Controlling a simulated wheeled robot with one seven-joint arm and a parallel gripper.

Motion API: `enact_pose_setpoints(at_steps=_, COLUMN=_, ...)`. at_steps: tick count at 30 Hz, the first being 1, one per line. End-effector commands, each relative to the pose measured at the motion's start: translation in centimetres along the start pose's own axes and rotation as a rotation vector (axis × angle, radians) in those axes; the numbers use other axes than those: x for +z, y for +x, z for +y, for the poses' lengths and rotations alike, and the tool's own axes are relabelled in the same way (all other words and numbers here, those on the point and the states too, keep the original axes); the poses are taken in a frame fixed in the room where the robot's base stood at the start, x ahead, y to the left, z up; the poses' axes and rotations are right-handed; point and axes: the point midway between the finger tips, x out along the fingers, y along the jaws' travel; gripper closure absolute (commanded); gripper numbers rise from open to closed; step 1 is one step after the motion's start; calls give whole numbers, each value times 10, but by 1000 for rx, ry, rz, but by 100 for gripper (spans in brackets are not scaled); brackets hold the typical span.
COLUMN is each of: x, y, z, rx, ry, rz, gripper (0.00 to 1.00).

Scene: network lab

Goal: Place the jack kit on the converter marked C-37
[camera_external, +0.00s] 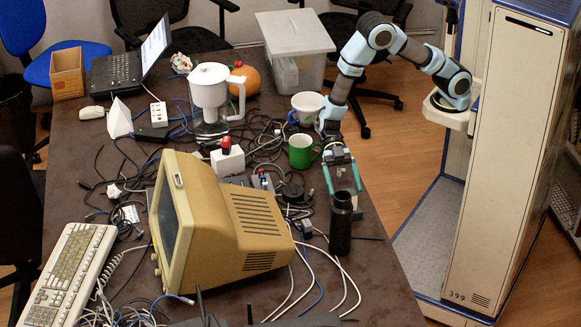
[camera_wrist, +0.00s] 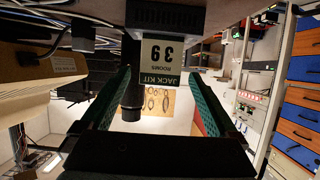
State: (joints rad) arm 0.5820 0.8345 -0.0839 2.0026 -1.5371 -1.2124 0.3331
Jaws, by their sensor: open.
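The wrist view is upside down. In it the jack kit (camera_wrist: 165,18) is a dark box at top centre, with a pale and green label (camera_wrist: 162,65) reading JACK KIT. It is ahead of my gripper (camera_wrist: 153,108), roughly between the lines of the teal fingers. The fingers are apart, with nothing held. I cannot pick out the jack kit clearly there. No C-37 mark is readable, so I cannot tell which device is that converter.
The bottle also shows in the wrist view (camera_wrist: 132,85), close by the jack kit. A beige monitor (camera_external: 230,225) stands left, a green mug (camera_external: 301,151) and white cup (camera_external: 307,106) behind. Loose cables cover much of the table (camera_external: 385,285); its front right corner is barer.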

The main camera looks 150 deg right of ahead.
Motion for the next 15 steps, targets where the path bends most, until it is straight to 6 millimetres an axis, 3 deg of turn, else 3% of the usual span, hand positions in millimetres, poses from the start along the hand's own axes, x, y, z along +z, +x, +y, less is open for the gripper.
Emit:
enact_pose_setpoints(at_steps=3, x=1, y=-27, z=1, rx=4, ry=-1, rz=1, gripper=5)
enact_pose_setpoints(at_steps=9, x=1, y=-62, z=1, rx=3, ry=-1, rz=0, gripper=5)
enact_pose_setpoints(at_steps=15, x=-1, y=-77, z=1, rx=7, ry=-1, rz=-3, gripper=5)
